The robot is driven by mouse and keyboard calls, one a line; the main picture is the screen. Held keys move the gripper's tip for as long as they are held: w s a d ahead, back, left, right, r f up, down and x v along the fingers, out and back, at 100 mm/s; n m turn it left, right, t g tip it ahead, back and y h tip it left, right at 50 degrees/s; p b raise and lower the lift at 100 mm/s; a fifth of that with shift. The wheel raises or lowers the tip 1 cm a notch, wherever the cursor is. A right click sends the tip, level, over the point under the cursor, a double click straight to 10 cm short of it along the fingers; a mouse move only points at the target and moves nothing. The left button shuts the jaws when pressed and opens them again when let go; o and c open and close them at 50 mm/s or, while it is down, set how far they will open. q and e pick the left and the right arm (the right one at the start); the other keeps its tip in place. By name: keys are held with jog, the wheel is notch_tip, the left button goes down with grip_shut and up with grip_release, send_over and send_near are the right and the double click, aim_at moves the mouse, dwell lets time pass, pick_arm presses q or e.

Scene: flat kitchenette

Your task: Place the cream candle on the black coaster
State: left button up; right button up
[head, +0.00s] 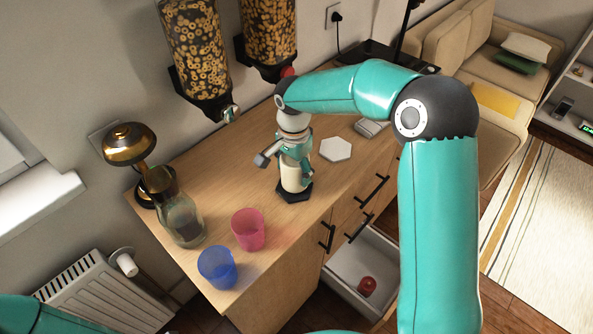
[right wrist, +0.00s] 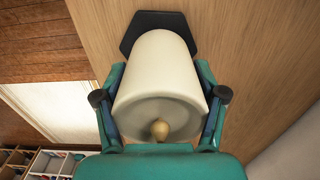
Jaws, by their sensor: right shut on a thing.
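The cream candle (head: 291,176) is upright at the black hexagonal coaster (head: 294,193) on the wooden counter. In the right wrist view the candle (right wrist: 160,75) is between the two fingers, and part of the coaster (right wrist: 158,20) shows beyond its base. I cannot tell whether the candle's base touches the coaster. My right gripper (head: 296,165) is shut on the candle from above; its fingers also show in the right wrist view (right wrist: 160,108). My left gripper is out of view; only a bit of my left arm shows at the lower left.
A pink cup (head: 248,230), a blue cup (head: 217,268), a glass bottle (head: 181,220) and a brass lamp (head: 130,145) stand on the counter's left part. A white hexagonal coaster (head: 336,149) lies right of the candle. An open drawer (head: 345,262) holds a red object (head: 367,286).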

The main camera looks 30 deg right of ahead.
jog(key=shift+f, duration=0.65)
jog(key=o, duration=1.5)
jog(key=shift+c, duration=0.2)
notch_tip(320, 180, up, 12)
jog(key=shift+f, duration=0.15)
jog(key=shift+r, duration=0.2)
jog(key=shift+s, duration=0.1)
